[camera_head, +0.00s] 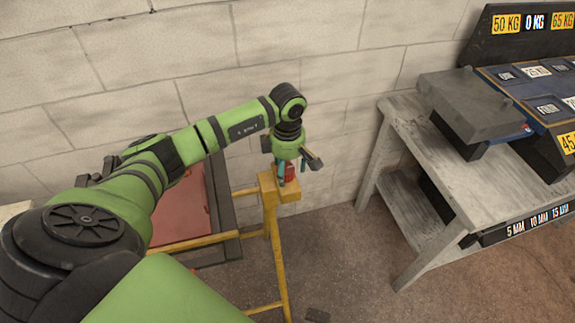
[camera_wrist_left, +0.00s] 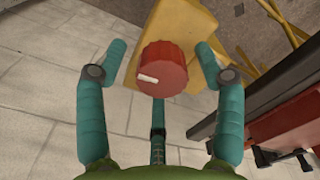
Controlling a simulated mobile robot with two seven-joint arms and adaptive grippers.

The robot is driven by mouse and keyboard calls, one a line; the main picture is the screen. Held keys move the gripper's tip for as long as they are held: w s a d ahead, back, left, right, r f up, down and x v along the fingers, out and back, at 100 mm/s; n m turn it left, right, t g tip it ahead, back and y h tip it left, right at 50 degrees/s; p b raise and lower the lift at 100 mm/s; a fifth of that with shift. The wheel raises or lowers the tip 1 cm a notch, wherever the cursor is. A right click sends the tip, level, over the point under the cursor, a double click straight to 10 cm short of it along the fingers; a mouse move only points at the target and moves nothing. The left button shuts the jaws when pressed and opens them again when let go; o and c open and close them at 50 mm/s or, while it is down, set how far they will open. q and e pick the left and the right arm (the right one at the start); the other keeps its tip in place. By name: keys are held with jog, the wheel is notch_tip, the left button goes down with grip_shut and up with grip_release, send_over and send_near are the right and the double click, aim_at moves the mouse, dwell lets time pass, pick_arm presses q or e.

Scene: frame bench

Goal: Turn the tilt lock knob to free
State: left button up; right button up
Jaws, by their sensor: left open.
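The tilt lock knob (camera_wrist_left: 163,70) is a round red knob with a white mark on its face, on a yellow block of the frame stand (camera_wrist_left: 185,28). In the head view the knob (camera_head: 291,172) is mostly hidden behind my left gripper, on top of the yellow post (camera_head: 270,205). My left gripper (camera_head: 289,170) is over the knob, pointing down. In the left wrist view its teal fingers (camera_wrist_left: 160,62) are open, one on each side of the knob, with a visible gap on both sides. The white mark points to the lower left in that view. My right gripper is not in view.
A red panel (camera_head: 182,215) sits in the yellow frame left of the post, against the block wall. A grey workbench (camera_head: 425,150) with a grey block (camera_head: 470,105) and weight labels stands to the right. Bare floor (camera_head: 345,250) lies between post and bench.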

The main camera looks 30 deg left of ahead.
pick_arm(q)
jog(key=shift+f, duration=0.25)
jog(key=c, duration=1.1)
